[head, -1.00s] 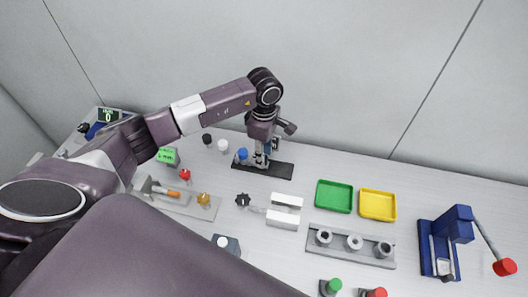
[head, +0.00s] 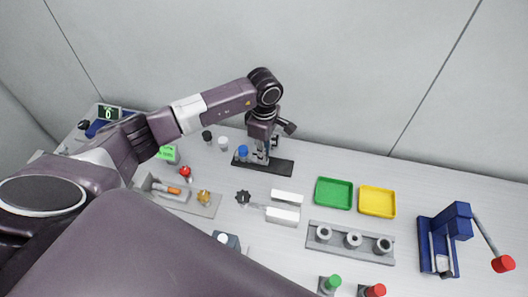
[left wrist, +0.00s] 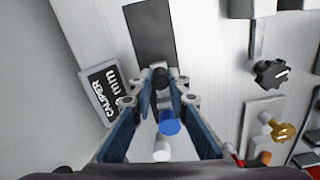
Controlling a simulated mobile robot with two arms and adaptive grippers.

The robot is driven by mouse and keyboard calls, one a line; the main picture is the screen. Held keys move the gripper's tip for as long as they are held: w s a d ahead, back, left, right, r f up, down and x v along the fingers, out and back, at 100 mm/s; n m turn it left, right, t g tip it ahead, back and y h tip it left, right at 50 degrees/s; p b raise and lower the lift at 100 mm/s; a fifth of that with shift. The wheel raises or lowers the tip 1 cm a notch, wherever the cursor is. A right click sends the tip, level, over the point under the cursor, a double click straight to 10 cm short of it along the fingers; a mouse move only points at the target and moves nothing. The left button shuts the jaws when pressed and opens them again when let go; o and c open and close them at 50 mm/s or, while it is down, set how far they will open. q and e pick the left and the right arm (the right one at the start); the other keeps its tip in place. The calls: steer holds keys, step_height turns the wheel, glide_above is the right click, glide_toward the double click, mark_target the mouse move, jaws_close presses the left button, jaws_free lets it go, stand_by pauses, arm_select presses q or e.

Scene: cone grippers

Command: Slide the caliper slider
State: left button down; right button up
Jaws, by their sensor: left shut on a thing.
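The caliper has a dark flat bar (head: 284,168) lying on the table near the back wall. It also shows at the top of the left wrist view (left wrist: 152,35). A plate lettered "CALIPER" and "mm" (left wrist: 102,94) sits beside it in the left wrist view; its reading is hard to make out. My left gripper (head: 262,158) points down at the left part of the bar. In the left wrist view its blue fingers are shut around a small dark piece (left wrist: 161,77), apparently the slider, which they partly hide. My right gripper is not in view.
A blue-capped piece (head: 242,151) and a white-capped one (head: 223,143) stand close left of the gripper. A black star knob (head: 243,197) and white blocks (head: 284,212) are in front. Green (head: 334,193) and yellow (head: 377,201) trays lie right.

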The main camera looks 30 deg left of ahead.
arm_select(q)
steer(key=shift+w+d+f+b, duration=0.1)
steer(key=shift+w+d+b, duration=0.1)
steer(key=shift+d+b, duration=0.35)
steer(key=shift+w+d+b, duration=0.15)
steer(key=shift+d+b, duration=0.3)
steer(key=shift+d, duration=0.15)
steer(key=shift+r, duration=0.2)
steer(key=c, duration=1.8)
jaws_free()
steer(key=shift+d, duration=0.1)
steer(key=shift+c, duration=0.2)
steer(key=shift+r, duration=0.5)
step_height(320, 180, up, 11)
